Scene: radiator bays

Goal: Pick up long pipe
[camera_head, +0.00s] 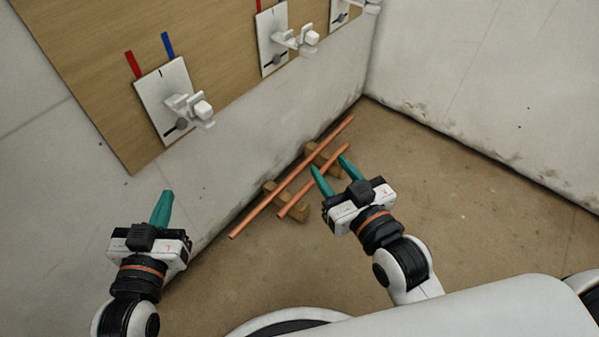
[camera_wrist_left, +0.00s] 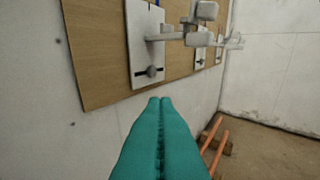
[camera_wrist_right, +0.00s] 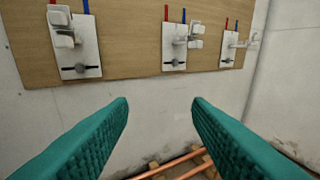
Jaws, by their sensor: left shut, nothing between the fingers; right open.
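The long copper pipe (camera_head: 290,178) lies slanting across wooden blocks on the floor, beside the wall. A shorter copper pipe (camera_head: 300,194) lies roughly parallel to it, on the side nearer me. My right gripper (camera_head: 329,164) is open and empty, and in the head view its fingers appear near the short pipe's far half. In the right wrist view the long pipe (camera_wrist_right: 170,165) shows low between the fingers, with nothing held. My left gripper (camera_head: 165,194) is shut and empty, left of the pipes near the wall. The left wrist view shows its fingers pressed together.
Two wooden blocks (camera_head: 294,207) (camera_head: 327,160) support the pipes. A wooden board (camera_head: 90,70) on the wall carries several white plates with valve-like fittings (camera_head: 188,107), and red and blue strips above. A second wall (camera_head: 480,80) stands at right. The floor (camera_head: 480,220) right of my right gripper is clear.

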